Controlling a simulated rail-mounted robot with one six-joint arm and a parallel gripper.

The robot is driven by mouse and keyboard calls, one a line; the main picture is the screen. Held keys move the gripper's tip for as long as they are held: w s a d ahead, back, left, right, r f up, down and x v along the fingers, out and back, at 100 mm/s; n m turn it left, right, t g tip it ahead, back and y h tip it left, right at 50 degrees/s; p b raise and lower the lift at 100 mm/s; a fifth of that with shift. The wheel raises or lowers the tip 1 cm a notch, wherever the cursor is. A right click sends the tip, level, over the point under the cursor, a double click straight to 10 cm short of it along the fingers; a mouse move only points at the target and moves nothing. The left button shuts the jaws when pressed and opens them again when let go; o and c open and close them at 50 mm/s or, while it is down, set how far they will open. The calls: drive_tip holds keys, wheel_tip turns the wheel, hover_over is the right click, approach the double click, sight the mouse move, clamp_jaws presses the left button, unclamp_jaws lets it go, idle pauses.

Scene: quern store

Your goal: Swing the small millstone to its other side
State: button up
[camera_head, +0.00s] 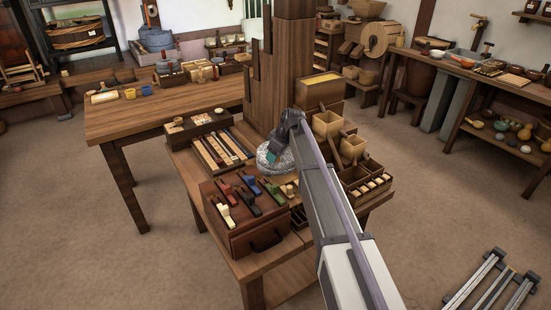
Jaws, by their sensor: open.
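The small millstone (268,165), a round speckled grey-white stone, sits on the crowded small wooden table near the foot of a thick wooden post. My gripper (273,155) is over the millstone, pointing down at its top. The gripper is open. My arm and gripper hide the right part of the stone, and I cannot tell whether the fingers touch it or reach around a handle.
A brown tool case (260,236) with coloured-handled tools stands in front of the stone. A slotted tray (222,150) lies left, wooden boxes (327,124) right, and a notched wooden post (288,70) rises behind. A larger table (150,112) at left has clear surface in front.

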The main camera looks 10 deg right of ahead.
drive_tip(key=shift+c, duration=0.5)
clamp_jaws()
